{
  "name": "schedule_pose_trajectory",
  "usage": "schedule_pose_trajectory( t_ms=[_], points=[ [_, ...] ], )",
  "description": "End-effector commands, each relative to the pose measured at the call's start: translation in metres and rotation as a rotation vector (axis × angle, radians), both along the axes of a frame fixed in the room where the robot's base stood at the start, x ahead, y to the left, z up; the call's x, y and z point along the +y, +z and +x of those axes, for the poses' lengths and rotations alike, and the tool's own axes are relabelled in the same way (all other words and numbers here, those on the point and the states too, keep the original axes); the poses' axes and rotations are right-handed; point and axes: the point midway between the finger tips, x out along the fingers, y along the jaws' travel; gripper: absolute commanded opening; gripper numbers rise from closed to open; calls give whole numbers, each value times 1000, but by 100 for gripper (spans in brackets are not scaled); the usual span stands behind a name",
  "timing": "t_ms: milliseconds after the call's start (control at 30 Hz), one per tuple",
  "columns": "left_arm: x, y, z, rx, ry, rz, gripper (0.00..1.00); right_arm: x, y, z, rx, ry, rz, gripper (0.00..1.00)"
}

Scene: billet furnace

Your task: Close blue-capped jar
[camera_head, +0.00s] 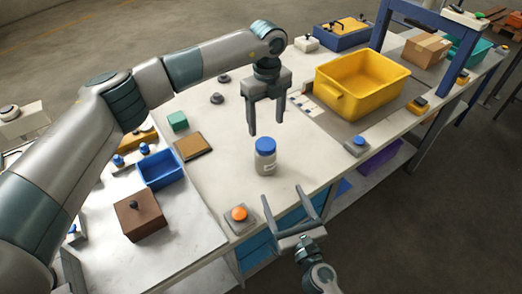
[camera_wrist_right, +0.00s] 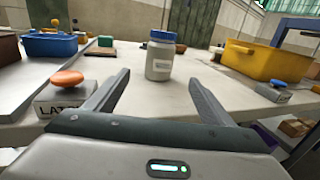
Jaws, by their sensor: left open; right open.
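A clear jar (camera_head: 265,163) with a blue cap (camera_head: 265,145) stands upright on the pale table. The cap sits on top of the jar; I cannot tell how tight it is. The jar (camera_wrist_right: 159,61) also shows in the right wrist view, with a white label. My left gripper (camera_head: 266,133) is open and points down, above and just behind the jar, empty. My right gripper (camera_head: 293,195) is open at the table's front edge, its fingers pointing toward the jar, apart from it and empty. In the right wrist view the jar appears beyond and between the fingers.
An orange button box (camera_head: 240,216) stands left of my right gripper. A blue button box (camera_head: 356,146) is right of the jar. A yellow bin (camera_head: 361,82) stands at the back right. A blue tray (camera_head: 161,170), brown box (camera_head: 141,217) and brown pad (camera_head: 193,147) lie left. Table around the jar is clear.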

Motion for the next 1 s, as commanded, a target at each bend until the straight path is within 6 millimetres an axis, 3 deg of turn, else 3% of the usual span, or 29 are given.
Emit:
schedule_pose_trajectory(
  t_ms=[567,767,1000],
  points=[
    [1,1,0,-1,2,3,64,1,0,3,-2,1,-2,76],
    [1,1,0,0,2,3,64,6,0,17,-2,2,0,76],
    [1,1,0,0,1,3,64,17,1,49,-4,1,-2,76]
  ],
)
